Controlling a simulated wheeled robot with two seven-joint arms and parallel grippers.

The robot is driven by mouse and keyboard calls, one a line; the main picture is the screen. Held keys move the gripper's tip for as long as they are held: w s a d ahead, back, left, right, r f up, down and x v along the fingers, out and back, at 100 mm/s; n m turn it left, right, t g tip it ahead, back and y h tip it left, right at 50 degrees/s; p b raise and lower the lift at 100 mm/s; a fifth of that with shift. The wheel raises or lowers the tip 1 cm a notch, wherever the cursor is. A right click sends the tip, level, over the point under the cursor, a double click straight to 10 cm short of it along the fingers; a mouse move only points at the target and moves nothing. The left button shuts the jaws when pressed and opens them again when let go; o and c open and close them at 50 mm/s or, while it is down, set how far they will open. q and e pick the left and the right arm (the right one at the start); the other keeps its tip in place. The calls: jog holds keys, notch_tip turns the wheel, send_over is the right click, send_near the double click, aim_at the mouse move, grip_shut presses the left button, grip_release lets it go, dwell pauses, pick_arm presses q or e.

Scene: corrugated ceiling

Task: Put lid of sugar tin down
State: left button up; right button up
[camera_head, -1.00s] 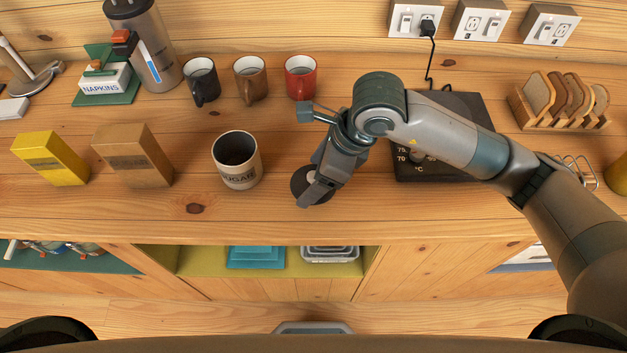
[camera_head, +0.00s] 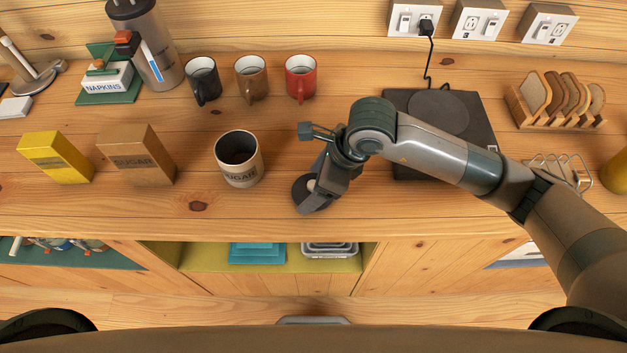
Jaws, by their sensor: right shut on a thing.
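The sugar tin (camera_head: 243,176) stands upright and uncovered on the wooden counter, its dark inside showing. The dark round lid (camera_head: 301,190) is just right of the tin, at my right gripper (camera_head: 313,196). My right gripper is shut on the lid and covers part of it. The lid is low over the counter, near its front edge; I cannot tell whether it touches the surface. My left gripper is not in view.
A brown sugar box (camera_head: 137,157) and a yellow box (camera_head: 55,158) stand left of the tin. Black, brown and red mugs (camera_head: 301,80) stand behind. A dark hotplate (camera_head: 470,125) lies under my right arm. The counter in front of the tin is clear.

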jog(key=o, duration=1)
jog(key=shift+r, duration=0.1)
jog(key=shift+d+r, duration=0.15)
jog(key=shift+r, duration=0.05)
jog(key=b+v, duration=0.4)
jog(key=v, duration=0.7)
jog(key=shift+d+r, duration=0.15)
jog(key=shift+r, duration=0.05)
